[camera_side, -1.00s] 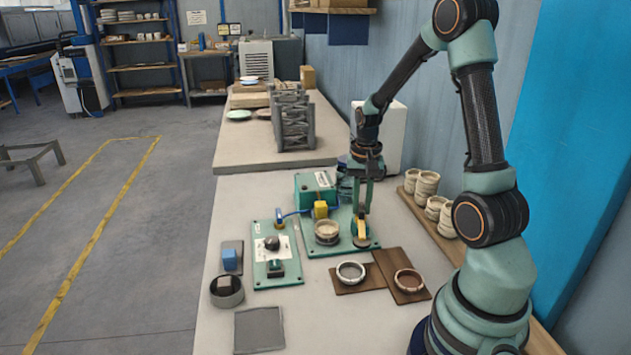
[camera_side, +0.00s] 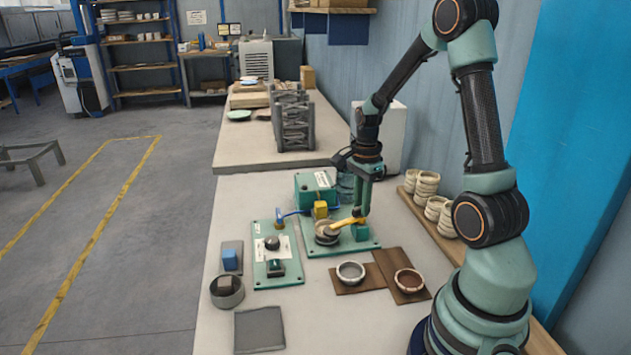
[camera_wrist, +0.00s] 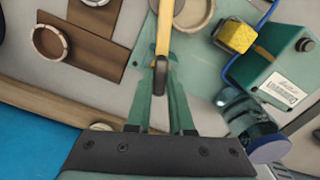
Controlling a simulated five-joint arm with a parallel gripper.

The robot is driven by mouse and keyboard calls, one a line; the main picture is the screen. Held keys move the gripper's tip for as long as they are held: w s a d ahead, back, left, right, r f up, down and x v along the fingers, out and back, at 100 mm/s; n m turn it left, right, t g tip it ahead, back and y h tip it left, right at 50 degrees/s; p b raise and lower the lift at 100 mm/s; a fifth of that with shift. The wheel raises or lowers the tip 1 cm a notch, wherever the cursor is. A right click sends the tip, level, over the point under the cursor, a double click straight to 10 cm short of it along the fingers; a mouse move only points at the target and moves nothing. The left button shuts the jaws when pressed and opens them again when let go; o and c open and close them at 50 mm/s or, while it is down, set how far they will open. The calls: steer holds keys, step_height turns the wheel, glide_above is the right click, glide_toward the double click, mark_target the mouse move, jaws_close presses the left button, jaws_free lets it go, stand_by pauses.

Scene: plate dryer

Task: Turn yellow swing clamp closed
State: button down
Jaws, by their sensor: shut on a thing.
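The yellow swing clamp (camera_side: 345,223) is a slim bar at the green plate fixture (camera_side: 372,243). It points left, and its left end reaches over the round beige dish (camera_side: 322,240). My gripper (camera_side: 361,212) is shut on the clamp near its right end. In the wrist view the clamp (camera_wrist: 164,30) runs up from between the fingers of my gripper (camera_wrist: 160,85), with a dark rounded part at its near end. The dish (camera_wrist: 195,14) lies partly behind the clamp there.
A green box (camera_side: 315,188) with a yellow block (camera_side: 320,209) stands behind the dish. A green control panel (camera_side: 276,262) is to the left. Rings lie on brown boards (camera_side: 380,268) in front. Stacked cups (camera_side: 427,184) stand at the right.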

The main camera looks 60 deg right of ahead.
steer(key=shift+r+m, duration=0.1)
steer(key=shift+m, duration=1.9)
steer(key=c, duration=0.8)
jaws_free()
step_height(320, 180, up, 12)
